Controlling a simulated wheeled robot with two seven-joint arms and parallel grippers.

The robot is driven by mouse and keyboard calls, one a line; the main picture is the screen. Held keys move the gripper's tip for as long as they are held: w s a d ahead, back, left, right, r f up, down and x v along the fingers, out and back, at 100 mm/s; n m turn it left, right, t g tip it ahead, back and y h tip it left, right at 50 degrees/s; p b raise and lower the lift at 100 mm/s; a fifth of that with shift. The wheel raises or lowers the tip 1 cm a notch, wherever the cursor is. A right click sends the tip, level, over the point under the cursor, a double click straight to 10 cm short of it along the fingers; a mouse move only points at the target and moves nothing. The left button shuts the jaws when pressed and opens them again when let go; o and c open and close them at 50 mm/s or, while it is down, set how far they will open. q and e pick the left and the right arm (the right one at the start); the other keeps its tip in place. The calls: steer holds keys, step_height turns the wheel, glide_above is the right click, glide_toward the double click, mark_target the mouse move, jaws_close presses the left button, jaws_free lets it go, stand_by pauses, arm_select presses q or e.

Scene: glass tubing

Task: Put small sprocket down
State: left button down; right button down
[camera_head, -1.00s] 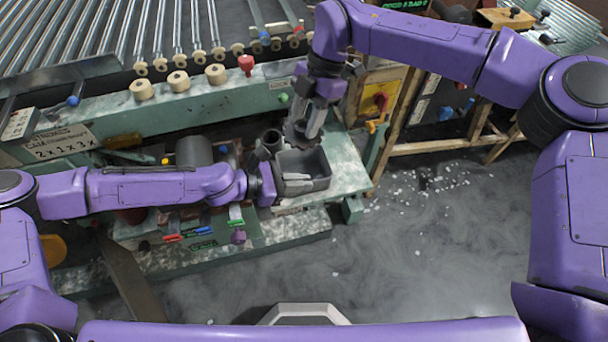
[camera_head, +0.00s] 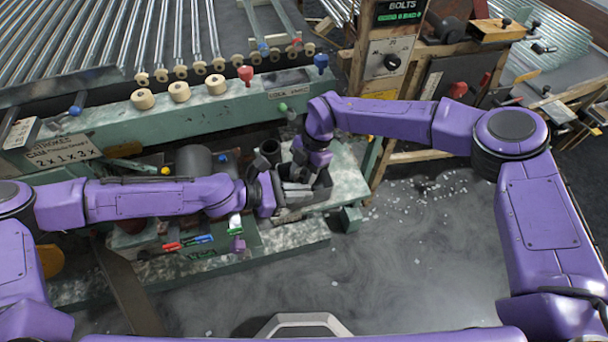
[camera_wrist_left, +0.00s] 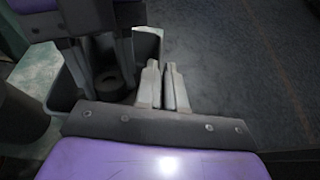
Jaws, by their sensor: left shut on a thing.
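The small sprocket, a dark ring with a hole, appears low in the grey bin in the left wrist view (camera_wrist_left: 110,86). My right gripper (camera_wrist_left: 100,82) points down into the bin, its fingers apart on either side of the dark ring; whether they touch it is unclear. In the head view my right gripper (camera_head: 303,176) is over the bin (camera_head: 290,215), mostly hidden by its wrist. My left gripper (camera_head: 281,196) is at the bin's left side. In the left wrist view its fingers (camera_wrist_left: 164,72) are nearly together, apparently on the bin's wall.
The bin stands on a green machine bed (camera_head: 347,186). A dark cylinder (camera_head: 270,150) is close behind the bin. Rollers with wooden ends (camera_head: 179,92) and coloured knobs (camera_head: 246,75) lie further back. The floor (camera_head: 430,250) to the right is open, with scattered white bits.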

arm_select(q)
steer(key=shift+w+a+f, duration=0.15)
steer(key=shift+w+f, duration=0.05)
steer(key=shift+w, duration=0.2)
arm_select(e)
steer(key=c, duration=0.7)
jaws_free()
steer(key=shift+d+f, duration=0.15)
steer(key=shift+f, duration=0.45)
arm_select(q)
steer(key=shift+f, duration=0.1)
arm_select(e)
steer(key=shift+o, duration=0.3)
steer(key=shift+w+d, duration=0.1)
arm_select(q)
steer(key=shift+f, duration=0.1)
arm_select(e)
steer(key=shift+w+d+r, duration=0.1)
steer(key=shift+r, duration=0.15)
arm_select(q)
steer(key=shift+f, duration=0.1)
arm_select(e)
steer(key=shift+r, duration=0.1)
